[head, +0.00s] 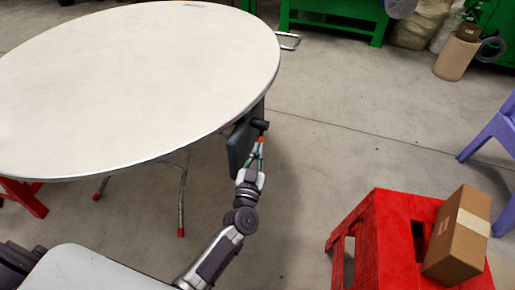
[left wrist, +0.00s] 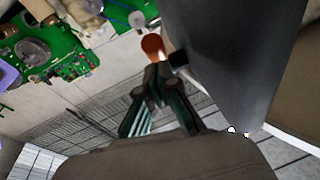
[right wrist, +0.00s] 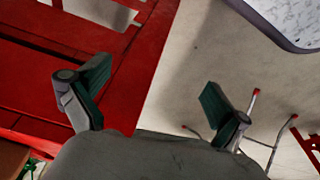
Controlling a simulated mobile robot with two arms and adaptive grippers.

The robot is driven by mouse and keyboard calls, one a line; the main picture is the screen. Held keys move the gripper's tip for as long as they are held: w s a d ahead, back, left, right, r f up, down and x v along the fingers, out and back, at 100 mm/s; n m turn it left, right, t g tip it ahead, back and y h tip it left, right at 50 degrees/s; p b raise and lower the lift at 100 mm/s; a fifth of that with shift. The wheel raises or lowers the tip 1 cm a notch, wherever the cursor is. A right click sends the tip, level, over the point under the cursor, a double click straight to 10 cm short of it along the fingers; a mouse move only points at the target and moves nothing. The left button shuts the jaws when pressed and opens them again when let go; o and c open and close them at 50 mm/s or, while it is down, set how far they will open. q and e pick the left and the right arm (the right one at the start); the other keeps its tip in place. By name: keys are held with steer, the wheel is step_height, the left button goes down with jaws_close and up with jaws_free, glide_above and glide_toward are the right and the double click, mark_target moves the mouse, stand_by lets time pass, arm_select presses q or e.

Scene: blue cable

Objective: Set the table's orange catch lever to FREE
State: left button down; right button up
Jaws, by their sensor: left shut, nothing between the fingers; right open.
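The round white table (head: 130,80) fills the upper left of the head view. A dark grey panel (head: 240,142) hangs at its right edge, with a black cylindrical part (head: 260,124) sticking out. The orange lever tip (head: 261,139) shows just below that part; it also shows as a round orange end in the left wrist view (left wrist: 152,45). My left gripper (head: 258,148) is shut and empty, its fingertips right at the orange tip; I cannot tell whether they touch. My right gripper (right wrist: 155,78) is open and empty. No FREE marking is readable.
A red stool (head: 392,225) with a cardboard box (head: 459,235) on it stands at the lower right. A purple chair (head: 500,130) is at the right edge. Thin table legs (head: 182,195) stand below the table. The floor between table and stool is clear.

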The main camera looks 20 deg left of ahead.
steer(key=shift+w+a+r, duration=0.1)
steer(key=shift+r, duration=0.65)
